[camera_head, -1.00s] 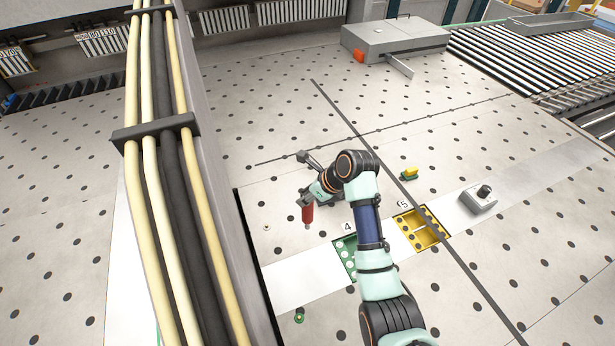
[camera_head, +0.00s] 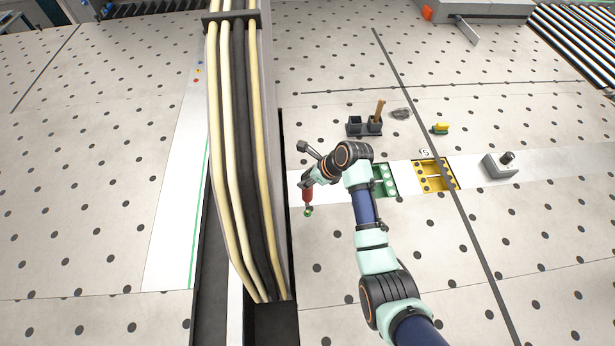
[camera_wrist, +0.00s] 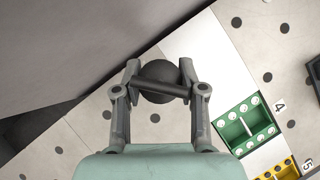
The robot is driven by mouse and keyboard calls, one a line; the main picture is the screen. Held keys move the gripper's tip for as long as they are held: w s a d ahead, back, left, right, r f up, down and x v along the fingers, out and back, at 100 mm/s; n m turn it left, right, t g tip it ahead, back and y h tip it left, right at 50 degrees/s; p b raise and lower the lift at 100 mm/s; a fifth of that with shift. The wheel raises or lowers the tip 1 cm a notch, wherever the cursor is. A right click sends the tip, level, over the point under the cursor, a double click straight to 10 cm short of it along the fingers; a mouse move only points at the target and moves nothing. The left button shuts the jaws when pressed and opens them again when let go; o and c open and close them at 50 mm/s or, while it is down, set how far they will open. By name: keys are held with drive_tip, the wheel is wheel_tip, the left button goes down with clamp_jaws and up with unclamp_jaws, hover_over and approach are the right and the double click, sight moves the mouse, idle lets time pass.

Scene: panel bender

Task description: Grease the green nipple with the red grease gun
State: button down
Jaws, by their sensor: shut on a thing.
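The red grease gun (camera_head: 308,196) hangs nozzle down from my gripper (camera_head: 306,183) in the head view. The green nipple (camera_head: 308,212) is a small green spot on the perforated table, right below the gun's lower end. I cannot tell whether the nozzle touches it. In the wrist view my gripper (camera_wrist: 160,76) is shut around the dark rounded top of the grease gun (camera_wrist: 159,92). The nipple is hidden there.
A green tray (camera_head: 393,187) and a yellow tray (camera_head: 456,183) lie right of the gripper. A grey knob box (camera_head: 498,168) is farther right. The table in front is mostly bare.

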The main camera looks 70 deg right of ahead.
sight(312, 187)
drive_tip(key=shift+f+b, duration=2.6)
drive_tip(key=shift+b, duration=0.25)
drive_tip(key=shift+f, duration=0.45)
drive_tip(key=shift+f+p, duration=0.2)
drive_tip(key=shift+p, duration=0.15)
idle(0.6)
wheel_tip(312, 187, up, 6)
drive_tip(key=p, duration=0.6)
drive_tip(key=shift+f, duration=0.25)
drive_tip(key=shift+r, duration=0.9)
